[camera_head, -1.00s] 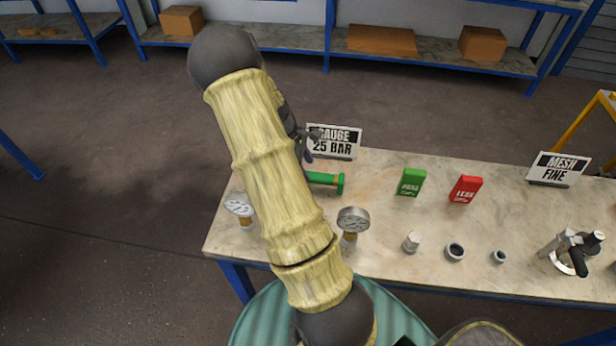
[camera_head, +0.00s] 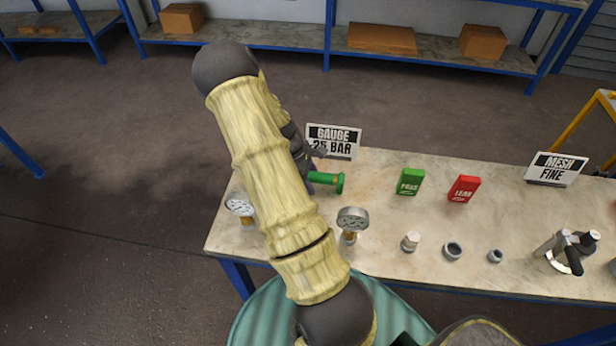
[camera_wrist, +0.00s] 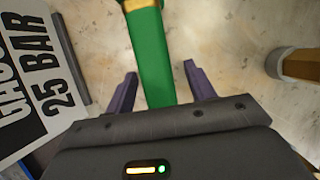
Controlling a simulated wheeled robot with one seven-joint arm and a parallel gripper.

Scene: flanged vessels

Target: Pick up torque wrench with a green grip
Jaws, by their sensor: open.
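The torque wrench's green grip (camera_head: 326,179) lies on the table behind my arm in the head view, and the rest of the wrench is hidden there. In the wrist view the green grip (camera_wrist: 151,60) runs up from between the fingers, with a brass-coloured band at the top edge. My gripper (camera_wrist: 160,82) is open, with one dark finger on each side of the grip and visible gaps to both. I cannot tell how far the fingertips are above the table. In the head view my gripper is mostly hidden behind my arm.
A "GAUGE 25 BAR" sign (camera_head: 333,140) stands close behind the wrench. Pressure gauges (camera_head: 352,220) (camera_head: 240,207) stand in front on both sides. Green (camera_head: 410,181) and red (camera_head: 464,188) blocks, small fittings (camera_head: 453,251) and a "MESH FINE" sign (camera_head: 556,168) are to the right on the table (camera_head: 385,225).

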